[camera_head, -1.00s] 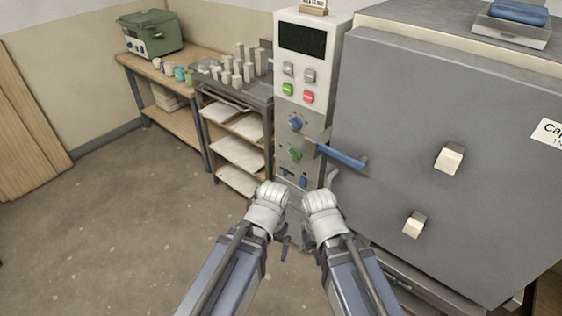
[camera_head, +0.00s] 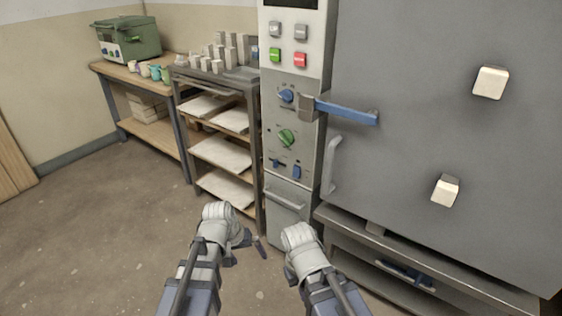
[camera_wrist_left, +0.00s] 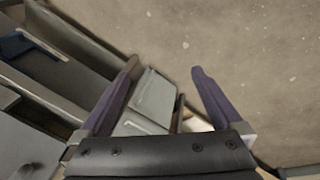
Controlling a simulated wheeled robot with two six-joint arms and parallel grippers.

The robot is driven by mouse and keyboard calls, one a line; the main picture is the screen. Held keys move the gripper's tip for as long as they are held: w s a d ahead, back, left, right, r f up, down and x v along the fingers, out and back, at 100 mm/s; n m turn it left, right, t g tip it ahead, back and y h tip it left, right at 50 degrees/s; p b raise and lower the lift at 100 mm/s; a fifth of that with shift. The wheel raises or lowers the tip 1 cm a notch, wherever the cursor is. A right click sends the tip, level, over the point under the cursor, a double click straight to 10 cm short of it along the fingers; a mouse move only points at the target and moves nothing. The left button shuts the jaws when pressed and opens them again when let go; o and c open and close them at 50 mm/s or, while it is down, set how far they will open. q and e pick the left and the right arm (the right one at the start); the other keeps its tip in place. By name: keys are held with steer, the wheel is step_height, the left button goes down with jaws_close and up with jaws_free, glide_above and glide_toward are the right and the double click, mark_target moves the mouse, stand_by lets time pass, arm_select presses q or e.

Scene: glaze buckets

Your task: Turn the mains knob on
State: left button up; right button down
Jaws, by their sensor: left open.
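The grey control panel (camera_head: 301,170) stands left of the kiln door. It bears a round blue knob (camera_head: 286,96), a round green knob (camera_head: 287,138) below it, and small blue switches (camera_head: 297,172) lower down. Labels are too small to read, so I cannot tell which one is the mains knob. My left gripper (camera_head: 250,242) is low in front of the panel, well below the knobs. In the left wrist view its two fingers (camera_wrist_left: 165,70) are apart and empty. My right wrist shows at lower centre; its fingers are largely hidden.
The kiln door (camera_head: 420,130) with a blue latch handle (camera_head: 345,112) fills the right. A grey handle (camera_head: 332,165) sticks out beside the panel. A shelf rack (camera_head: 222,152) and a wooden table (camera_head: 150,118) stand left. The floor at left is clear.

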arm_select(q)
steer(key=w+d+f+n+t+h+b, duration=0.1)
steer(key=w+d+f+b, duration=0.15)
steer(key=w, duration=0.25)
steer(key=n+t+h+b, duration=0.2)
steer(key=n+t+h, duration=0.5)
steer(key=n+t, duration=0.8)
glide_toward(283, 140)
step_height(283, 140, up, 2)
steer(key=w+n+g, duration=0.2)
steer(key=n+g, duration=0.1)
steer(key=shift+x, duration=3.75)
steer(key=shift+s+d+r, duration=0.1)
arm_select(e)
step_height(283, 140, down, 7)
steer(key=shift+r, duration=0.15)
arm_select(q)
steer(key=c, duration=1.1)
steer(key=shift+c, duration=0.2)
